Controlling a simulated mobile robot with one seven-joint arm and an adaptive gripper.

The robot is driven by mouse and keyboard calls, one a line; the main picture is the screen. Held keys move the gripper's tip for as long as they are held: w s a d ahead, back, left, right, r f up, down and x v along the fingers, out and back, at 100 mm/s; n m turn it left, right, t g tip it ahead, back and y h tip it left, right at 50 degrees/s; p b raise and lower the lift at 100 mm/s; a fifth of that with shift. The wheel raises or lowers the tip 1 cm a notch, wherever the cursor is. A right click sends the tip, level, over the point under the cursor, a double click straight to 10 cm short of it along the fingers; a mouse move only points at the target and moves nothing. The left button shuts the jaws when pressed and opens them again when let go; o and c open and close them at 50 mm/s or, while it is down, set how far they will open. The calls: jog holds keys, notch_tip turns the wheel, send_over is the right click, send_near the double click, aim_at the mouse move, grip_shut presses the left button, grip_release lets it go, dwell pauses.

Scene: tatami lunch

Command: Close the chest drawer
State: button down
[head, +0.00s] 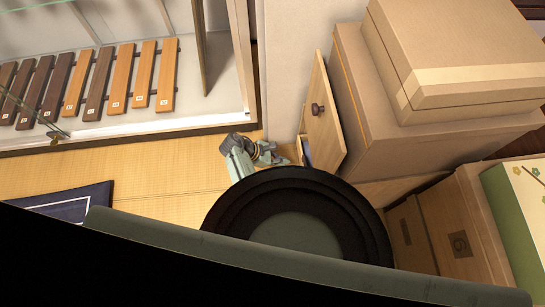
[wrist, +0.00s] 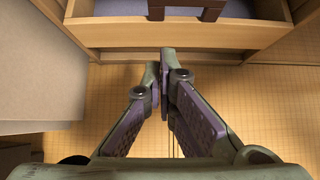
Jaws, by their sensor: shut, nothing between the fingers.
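The chest drawer (head: 325,125) stands open in the head view, a light wooden front with a round dark knob, right of the middle. A bit of its purple-grey inside shows below the front. In the wrist view the open drawer (wrist: 112,35) crosses the top, with a purple-grey lining and a dark brown object (wrist: 185,5) in it. My gripper (wrist: 164,58) is shut and empty, its fingertips close to the drawer's front edge; I cannot tell whether they touch. In the head view my gripper (head: 268,155) is just left of the drawer, partly hidden by my own body.
Large cardboard boxes (head: 460,50) are stacked right of the drawer. A glass-fronted case with a wooden xylophone (head: 95,80) stands at upper left. A dark blue mat (head: 70,203) lies on the tatami floor (head: 150,175).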

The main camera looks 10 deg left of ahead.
jog(key=shift+w+d+f+p, duration=0.1)
jog(key=shift+w+d, duration=0.15)
jog(key=shift+d, duration=0.45)
jog(key=shift+w+d+f+p, duration=0.1)
jog(key=shift+w+d, duration=0.1)
jog(key=shift+d, duration=0.55)
jog(key=shift+w+d+p, duration=0.1)
jog(key=shift+w+d, duration=0.15)
jog(key=shift+d, duration=0.45)
jog(key=shift+w+d+p, duration=0.15)
jog(key=shift+w+d, duration=0.05)
jog(key=shift+d, duration=0.45)
jog(key=shift+w+d+p, duration=0.2)
jog(key=shift+w+d, duration=0.05)
jog(key=shift+d, duration=0.35)
jog(key=shift+w+d+p, duration=0.15)
jog(key=shift+w+d, duration=0.05)
jog(key=shift+d, duration=0.45)
jog(key=shift+s, duration=0.1)
